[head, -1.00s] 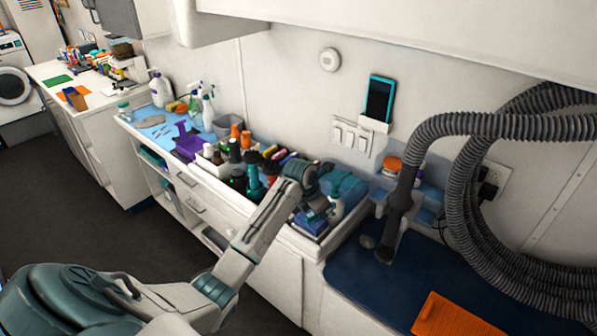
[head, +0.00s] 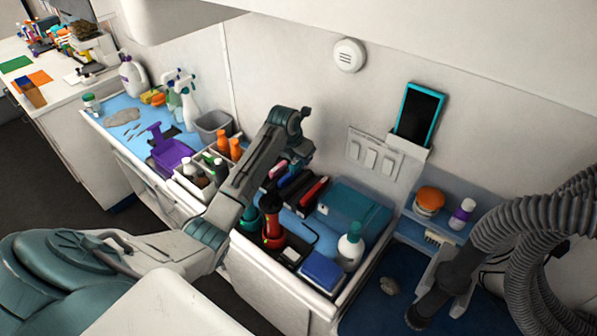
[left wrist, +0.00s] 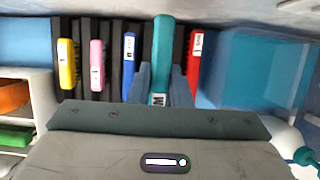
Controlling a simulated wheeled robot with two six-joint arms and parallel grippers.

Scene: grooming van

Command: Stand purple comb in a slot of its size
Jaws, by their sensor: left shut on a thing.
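My left gripper (left wrist: 162,86) is shut on a teal comb-like piece (left wrist: 162,45) with a pale label at its near end. The piece is upright in the picture, over or in the black slotted rack (left wrist: 112,65); I cannot tell how deep it sits. Yellow (left wrist: 66,65), pink (left wrist: 97,65), blue (left wrist: 129,60) and red (left wrist: 194,65) pieces stand in the rack beside it. In the head view my left gripper (head: 297,160) is above the rack (head: 296,188), its tips partly hidden. I cannot make out a purple comb. My right gripper is out of view.
A teal case (head: 357,212) lies right of the rack. A blue box (head: 323,270), a white bottle (head: 350,248) and a red-and-black tool (head: 271,225) stand in front. A grey hose (head: 535,215) hangs at right.

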